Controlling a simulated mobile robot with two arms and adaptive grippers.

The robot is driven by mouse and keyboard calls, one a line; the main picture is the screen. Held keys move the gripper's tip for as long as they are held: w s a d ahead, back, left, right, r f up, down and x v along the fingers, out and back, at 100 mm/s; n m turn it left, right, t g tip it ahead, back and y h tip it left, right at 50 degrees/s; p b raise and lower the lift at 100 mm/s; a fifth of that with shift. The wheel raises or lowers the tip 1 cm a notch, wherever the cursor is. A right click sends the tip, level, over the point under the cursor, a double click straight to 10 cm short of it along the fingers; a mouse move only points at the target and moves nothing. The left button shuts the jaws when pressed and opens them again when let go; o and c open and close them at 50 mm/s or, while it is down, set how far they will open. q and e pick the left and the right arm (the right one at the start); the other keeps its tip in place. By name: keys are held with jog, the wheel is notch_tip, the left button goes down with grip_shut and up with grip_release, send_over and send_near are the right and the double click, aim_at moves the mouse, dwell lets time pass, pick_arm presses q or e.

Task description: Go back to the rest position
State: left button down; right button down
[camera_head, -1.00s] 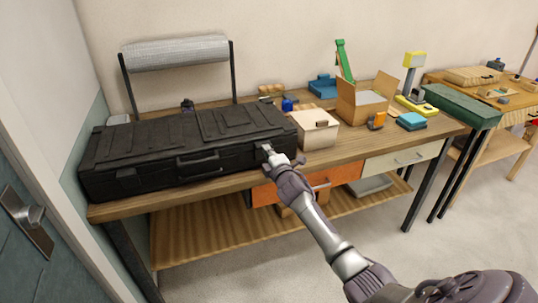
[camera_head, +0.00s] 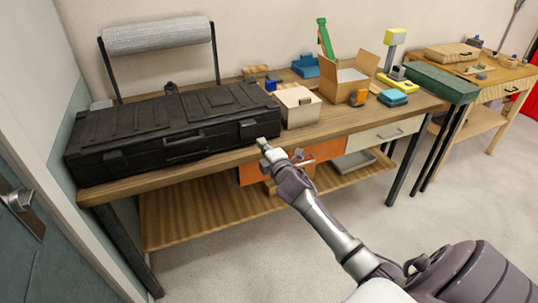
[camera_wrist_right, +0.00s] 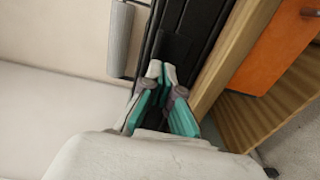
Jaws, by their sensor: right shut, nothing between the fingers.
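My right gripper (camera_head: 263,144) is shut and empty in the head view. It is at the front edge of the workbench, just off the lower right corner of a long black case (camera_head: 165,132). I cannot tell whether it touches the case. In the right wrist view, the shut fingers (camera_wrist_right: 160,72) show with teal pads, and the black case (camera_wrist_right: 187,28) lies beyond them. My right arm reaches in from the lower right of the head view. My left gripper is not in view.
The wooden workbench (camera_head: 352,124) also holds a small beige box (camera_head: 299,108), an open cardboard box (camera_head: 342,88) and a teal block (camera_head: 392,97). An orange drawer (camera_head: 325,151) is behind my right wrist. A second bench (camera_head: 497,75) stands at right. The floor (camera_head: 452,180) before them is clear.

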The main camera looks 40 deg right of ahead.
jog(key=v, duration=0.5)
jog(key=s+a+f+m+g+y, duration=0.1)
jog(key=s+a+f+m+g, duration=0.3)
jog(key=f, duration=0.8)
jog(key=s+f+g, duration=0.1)
jog(key=s+f, duration=0.6)
jog(key=f, duration=0.5)
jog(key=s+a+f+m+g+y, duration=0.1)
jog(key=s+a+f+m+g, duration=0.3)
jog(key=f, duration=0.9)
jog(key=s+a+f+m+g, duration=0.1)
jog(key=s+f, duration=0.5)
jog(key=s, duration=0.6)
jog(key=s+a+f+m+g+y, duration=0.1)
jog(key=s+a+f, duration=0.4)
jog(key=s, duration=0.8)
jog(key=s+a+f+m+g+y, duration=0.1)
jog(key=s+a+f+m+g, duration=0.2)
jog(key=s+f, duration=0.4)
jog(key=s+a+g, duration=0.1)
jog(key=s+g, duration=0.1)
jog(key=s, duration=0.3)
jog(key=shift+s+f, duration=0.25)
jog(key=shift+f, duration=0.1)
jog(key=shift+a, duration=0.15)
